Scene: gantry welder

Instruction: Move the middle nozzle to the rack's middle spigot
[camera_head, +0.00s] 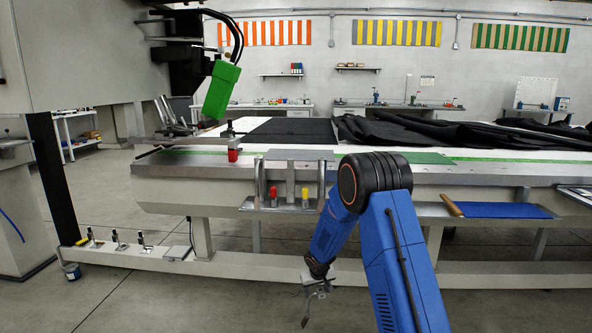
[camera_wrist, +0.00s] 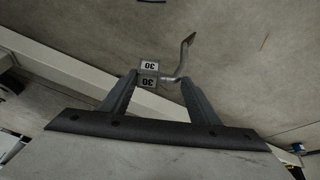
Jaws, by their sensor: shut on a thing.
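My gripper (camera_head: 318,285) hangs low in front of the table's lower beam in the head view. In the wrist view my gripper (camera_wrist: 160,78) is shut on a grey metal nozzle (camera_wrist: 184,56) with a bent tube and a block marked 30. The held nozzle (camera_head: 308,309) also shows in the head view, small, its thin end pointing down. A metal bracket (camera_head: 285,205) on the table's front edge carries a red and a yellow piece. I cannot tell surely whether this is the rack, and no spigot is clear.
Several small fittings (camera_head: 115,241) stand on the lower beam (camera_head: 225,262) at left. A green welder head (camera_head: 221,90) hangs above the table's left end. A blue mat (camera_head: 500,211) lies on a right-hand shelf. The floor (camera_head: 130,300) in front is mostly clear.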

